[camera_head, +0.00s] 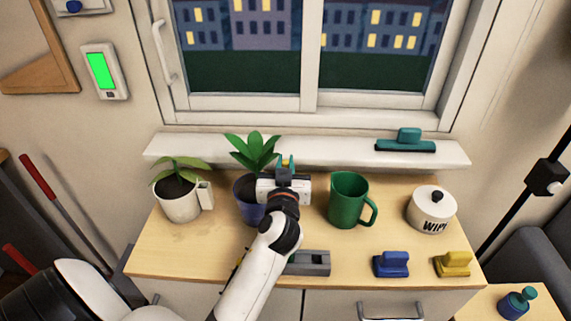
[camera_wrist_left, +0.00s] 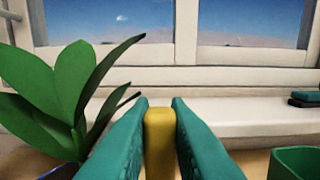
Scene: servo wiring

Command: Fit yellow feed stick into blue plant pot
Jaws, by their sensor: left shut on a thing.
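The blue plant pot (camera_head: 243,207) with a leafy green plant (camera_head: 254,150) stands at the back of the wooden cabinet top, partly hidden by my left arm. In the left wrist view the leaves (camera_wrist_left: 60,95) fill the left side, with a bit of blue rim (camera_wrist_left: 62,172) below. My left gripper (camera_head: 287,163) is just right of the plant, its teal fingers pointing toward the window. It is shut on the yellow feed stick (camera_wrist_left: 160,140), seen end-on between the fingers. The stick's lower part is hidden. My right gripper is not in view.
A white pot (camera_head: 176,205) with a plant stands left. A green mug (camera_head: 347,205) and a white WIPE jar (camera_head: 431,212) stand right. A grey holder (camera_head: 313,263), a blue block (camera_head: 391,265) and a yellow block (camera_head: 453,264) lie in front. A teal squeegee (camera_head: 406,142) lies on the sill.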

